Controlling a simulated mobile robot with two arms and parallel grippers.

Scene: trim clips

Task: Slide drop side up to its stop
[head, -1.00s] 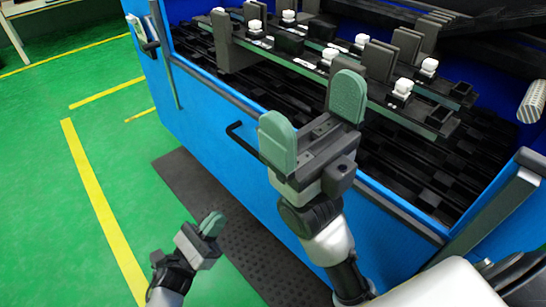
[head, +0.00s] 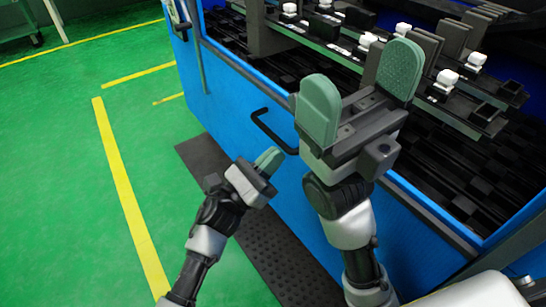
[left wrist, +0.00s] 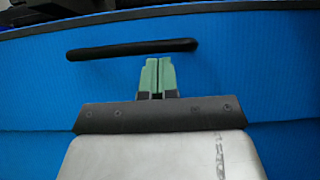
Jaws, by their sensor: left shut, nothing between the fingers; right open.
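The drop side is the blue front panel (head: 232,108) of a large blue crate, with a black bar handle (head: 268,133) on its outer face. The handle also shows in the left wrist view (left wrist: 132,49), running across above the fingertips. My left gripper (head: 269,158) is shut and empty, just below and in front of the handle, apart from it as far as I can see. In the left wrist view its green fingers (left wrist: 158,76) are together and point at the panel just under the handle. My right gripper (head: 360,92) is open and empty, raised before the panel's top edge.
Inside the crate are dark racks (head: 340,50) with several white-topped clips (head: 447,78). A latch (head: 178,20) sits at the crate's left corner.

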